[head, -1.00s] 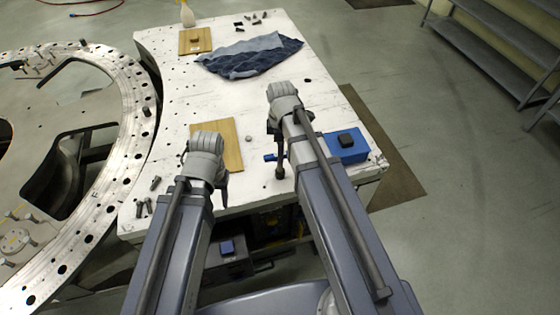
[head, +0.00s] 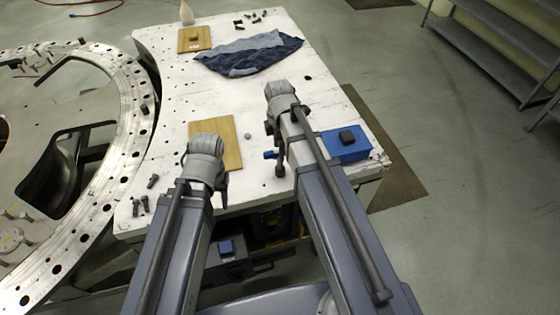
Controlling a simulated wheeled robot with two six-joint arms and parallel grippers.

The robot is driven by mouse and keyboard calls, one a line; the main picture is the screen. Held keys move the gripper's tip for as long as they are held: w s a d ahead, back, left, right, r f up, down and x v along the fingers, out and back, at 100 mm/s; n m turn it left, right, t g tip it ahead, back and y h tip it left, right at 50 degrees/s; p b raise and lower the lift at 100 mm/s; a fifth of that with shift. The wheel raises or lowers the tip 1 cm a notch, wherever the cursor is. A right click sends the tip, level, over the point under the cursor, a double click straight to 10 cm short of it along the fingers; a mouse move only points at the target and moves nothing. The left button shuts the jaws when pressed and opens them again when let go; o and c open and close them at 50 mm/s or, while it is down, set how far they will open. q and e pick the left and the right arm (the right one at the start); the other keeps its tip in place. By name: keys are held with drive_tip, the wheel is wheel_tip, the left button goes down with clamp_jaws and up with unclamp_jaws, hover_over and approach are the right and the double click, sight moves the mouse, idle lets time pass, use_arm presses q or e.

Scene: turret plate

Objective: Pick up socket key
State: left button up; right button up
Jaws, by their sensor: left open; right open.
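A small blue piece (head: 269,154) shows on the white table beside my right gripper. It may be part of the socket key, but the gripper and arm cover what is around it. My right gripper (head: 280,168) is open and points down over the table, close to the blue piece; I cannot tell if they touch. My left gripper (head: 222,190) is open near the table's front edge, mostly hidden behind its own wrist. I see nothing held in it.
A wooden board (head: 231,150) lies behind my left wrist. Several bolts (head: 144,203) are at the front left corner. A denim cloth (head: 250,58) lies farther back. A large metal ring (head: 128,150) stands at left.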

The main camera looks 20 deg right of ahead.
drive_tip(key=b, duration=0.5)
hover_over(279, 169)
drive_tip(key=shift+w+d+f, duration=0.1)
drive_tip(key=shift+w+f, duration=0.05)
drive_tip(key=shift+f, duration=0.75)
drive_tip(key=shift+w+d+f, duration=0.1)
drive_tip(key=shift+w+f, duration=0.05)
drive_tip(key=shift+f, duration=0.7)
drive_tip(key=shift+w+d+f, duration=0.1)
drive_tip(key=shift+w+f, duration=0.05)
drive_tip(key=shift+f, duration=0.75)
drive_tip(key=shift+r, duration=0.1)
clamp_jaws()
